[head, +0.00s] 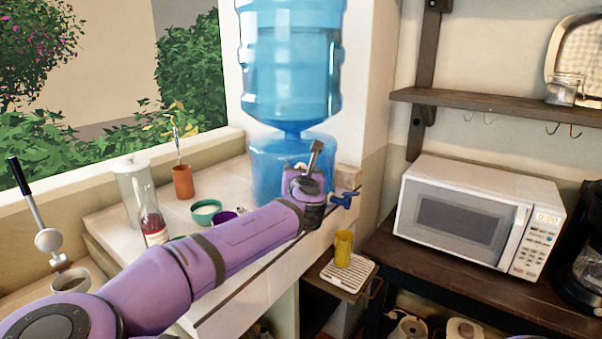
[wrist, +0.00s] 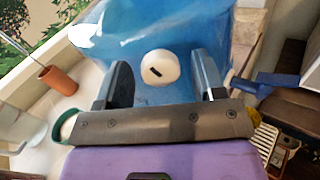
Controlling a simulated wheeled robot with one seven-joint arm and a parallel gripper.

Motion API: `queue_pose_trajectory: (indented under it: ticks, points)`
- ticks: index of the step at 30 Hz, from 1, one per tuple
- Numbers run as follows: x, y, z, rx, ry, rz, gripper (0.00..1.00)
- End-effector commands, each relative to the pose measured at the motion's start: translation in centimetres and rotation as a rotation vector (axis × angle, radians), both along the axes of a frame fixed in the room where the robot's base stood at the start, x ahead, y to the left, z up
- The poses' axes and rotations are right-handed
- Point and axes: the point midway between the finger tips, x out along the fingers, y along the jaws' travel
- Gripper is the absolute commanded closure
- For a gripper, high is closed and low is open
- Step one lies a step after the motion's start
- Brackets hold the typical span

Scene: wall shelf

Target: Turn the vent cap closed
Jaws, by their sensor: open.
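The vent cap (wrist: 160,68) is a small white round knob with a dark slot, on the blue face of the water dispenser, in the wrist view. The slot lies slanted, running from upper left to lower right. My gripper (wrist: 163,80) is open, with one dark finger on each side of the cap and a visible gap to both. I cannot tell how deep the fingers reach around it. In the head view my gripper (head: 309,188) is in front of the dispenser base (head: 265,165) and largely hides the cap.
A blue tap (head: 344,199) sticks out just right of my gripper. A yellow cup (head: 343,249) stands on a drip tray (head: 350,272) below. A bottle (head: 152,220), green bowl (head: 205,212) and terracotta pot (head: 183,181) stand on the left counter. A microwave (head: 470,216) is to the right.

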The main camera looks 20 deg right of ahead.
Motion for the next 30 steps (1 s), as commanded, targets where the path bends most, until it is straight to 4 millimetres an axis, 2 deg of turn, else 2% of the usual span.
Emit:
queue_pose_trajectory:
  ticks: [4, 10, 20, 30]
  points:
    - [-0.02, 0.01, 0.00, 0.000, 0.000, 0.000, 0.39]
    - [-0.04, 0.01, -0.01, 0.000, 0.000, 0.000, 0.85]
    - [-0.05, 0.00, 0.02, 0.035, -0.005, 0.000, 0.86]
    - [-0.04, -0.01, 0.06, 0.246, -0.038, 0.000, 0.86]
